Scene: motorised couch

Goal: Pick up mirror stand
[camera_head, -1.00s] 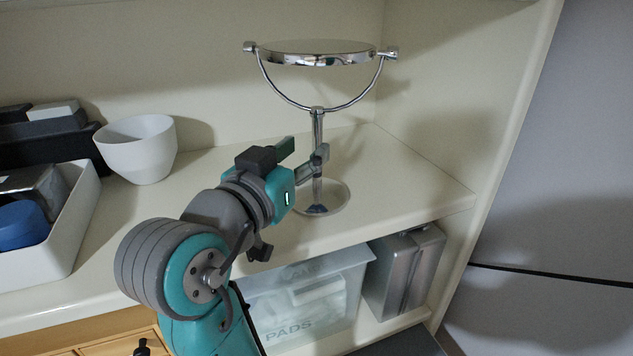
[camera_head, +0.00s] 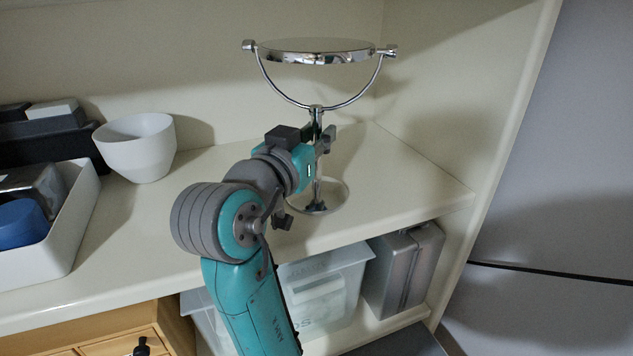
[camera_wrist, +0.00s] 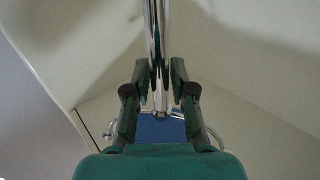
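The mirror stand (camera_head: 318,187) is a chrome pole on a round base, standing upright on the cream shelf. A U-shaped fork at its top carries a round mirror (camera_head: 318,52), tilted nearly flat. My gripper (camera_head: 319,136) is at the upper part of the pole, below the fork. In the wrist view, the pole (camera_wrist: 158,35) runs between the two fingers of my gripper (camera_wrist: 160,76), which lie close against it on both sides. The fingers look shut on the pole. The base appears to rest on the shelf, and my gripper hides part of the pole.
A white bowl (camera_head: 139,150) stands on the shelf to the left, beside a white tray (camera_head: 76,222) with dark and blue items. The side wall (camera_head: 450,110) closes the shelf on the right. A clear bin (camera_head: 345,285) and a metal case (camera_head: 402,272) are below.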

